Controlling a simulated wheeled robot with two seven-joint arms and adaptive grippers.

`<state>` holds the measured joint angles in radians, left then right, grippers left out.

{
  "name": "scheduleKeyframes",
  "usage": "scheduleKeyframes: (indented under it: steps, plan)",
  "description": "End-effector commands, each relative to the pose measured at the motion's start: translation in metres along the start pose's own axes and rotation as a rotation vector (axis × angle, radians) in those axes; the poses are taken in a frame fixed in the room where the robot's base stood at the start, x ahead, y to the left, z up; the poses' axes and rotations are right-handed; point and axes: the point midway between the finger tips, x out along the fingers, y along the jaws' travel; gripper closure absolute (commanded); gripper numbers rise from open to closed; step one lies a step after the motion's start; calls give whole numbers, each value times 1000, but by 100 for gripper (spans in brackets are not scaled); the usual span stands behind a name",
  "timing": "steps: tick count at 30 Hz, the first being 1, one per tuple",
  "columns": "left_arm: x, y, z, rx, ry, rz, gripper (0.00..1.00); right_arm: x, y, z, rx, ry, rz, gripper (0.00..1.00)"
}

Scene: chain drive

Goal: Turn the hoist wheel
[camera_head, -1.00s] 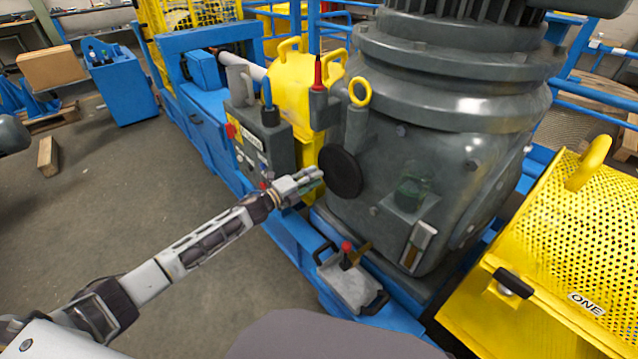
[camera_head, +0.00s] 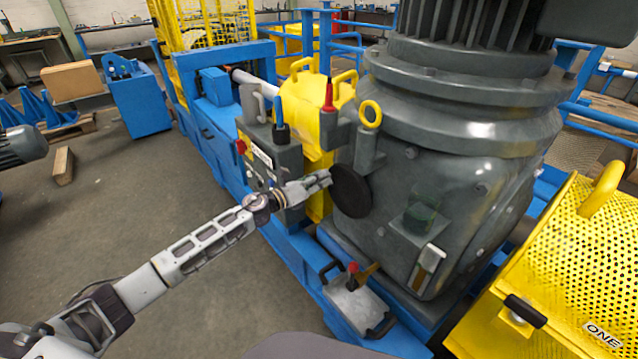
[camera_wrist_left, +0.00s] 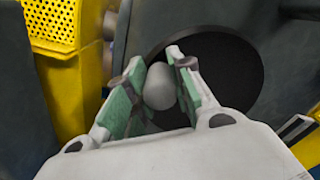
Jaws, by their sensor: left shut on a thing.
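The hoist wheel is a dark round disc (camera_head: 351,191) on the front left of the big grey gear housing. In the left wrist view the black disc (camera_wrist_left: 232,65) fills the middle right. A pale grey rounded knob (camera_wrist_left: 160,86) stands out in front of it. My left gripper (camera_head: 327,179) reaches the disc's left edge. In the left wrist view the left gripper (camera_wrist_left: 153,85) has its green-padded fingers on both sides of the knob, shut on it. The fingers hide part of the disc. My right gripper does not show.
A grey control box (camera_head: 268,160) stands close left of the gripper. A small plate with a red-knobbed lever (camera_head: 356,295) sits below. A perforated yellow guard (camera_head: 560,270) is at the right. A yellow ring handle (camera_head: 370,113) is above the disc. The floor at left is mostly clear.

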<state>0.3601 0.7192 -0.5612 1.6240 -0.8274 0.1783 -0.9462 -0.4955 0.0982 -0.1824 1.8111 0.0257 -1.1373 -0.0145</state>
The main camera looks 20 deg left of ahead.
Motion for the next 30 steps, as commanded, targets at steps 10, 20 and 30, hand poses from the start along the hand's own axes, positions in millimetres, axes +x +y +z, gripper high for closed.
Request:
scheduleKeyframes:
  steps: [10, 20, 30]
  plan:
    - [0, -7, 6, 106, -3, 0, 100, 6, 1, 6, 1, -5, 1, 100]
    - [0, -8, 6, 110, -3, 0, 100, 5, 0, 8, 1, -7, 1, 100]
    - [0, -8, 6, 108, -2, -1, 54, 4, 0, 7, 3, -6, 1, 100]
